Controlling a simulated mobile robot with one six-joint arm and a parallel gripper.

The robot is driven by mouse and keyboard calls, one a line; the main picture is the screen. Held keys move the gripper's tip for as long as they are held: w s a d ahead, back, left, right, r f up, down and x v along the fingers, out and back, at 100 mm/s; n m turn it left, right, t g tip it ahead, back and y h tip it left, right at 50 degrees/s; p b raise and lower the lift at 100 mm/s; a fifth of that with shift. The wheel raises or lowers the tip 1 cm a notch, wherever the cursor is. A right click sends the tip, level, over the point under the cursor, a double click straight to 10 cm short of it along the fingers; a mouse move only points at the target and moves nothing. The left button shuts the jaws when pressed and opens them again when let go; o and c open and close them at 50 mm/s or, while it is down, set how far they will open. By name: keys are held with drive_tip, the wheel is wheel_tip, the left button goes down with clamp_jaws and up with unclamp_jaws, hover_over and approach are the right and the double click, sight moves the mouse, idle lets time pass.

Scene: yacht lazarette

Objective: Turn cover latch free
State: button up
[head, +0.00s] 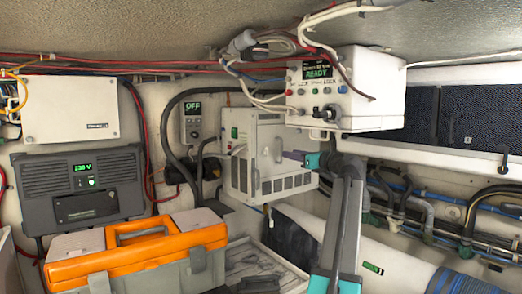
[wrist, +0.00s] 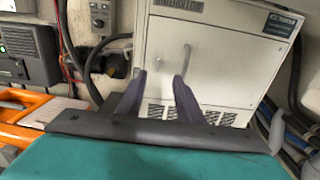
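The white generator cabinet (wrist: 225,60) fills the middle of the wrist view and also shows in the head view (head: 240,165). A small grey lever, seemingly the cover latch (wrist: 187,58), stands roughly upright on its front panel. My gripper (wrist: 160,75) points at the panel with its two purple fingers apart and nothing between them. The lever appears just beyond the right fingertip; I cannot tell whether they touch. In the head view, my gripper (head: 288,155) is at the cabinet's front, and the lever is hard to make out there.
A white control box (head: 345,95) reading READY hangs above my arm. An orange-lidded toolbox (head: 140,255) and a grey power unit (head: 80,185) stand at left. Pipes and hoses (head: 440,215) run along the right. Cables hang near the cabinet's left side.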

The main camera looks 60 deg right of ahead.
drive_tip(key=p, duration=0.4)
approach(268, 149)
drive_tip(key=x, duration=0.7)
drive_tip(key=shift+x, duration=0.9)
drive_tip(key=shift+d, duration=0.1)
clamp_jaws()
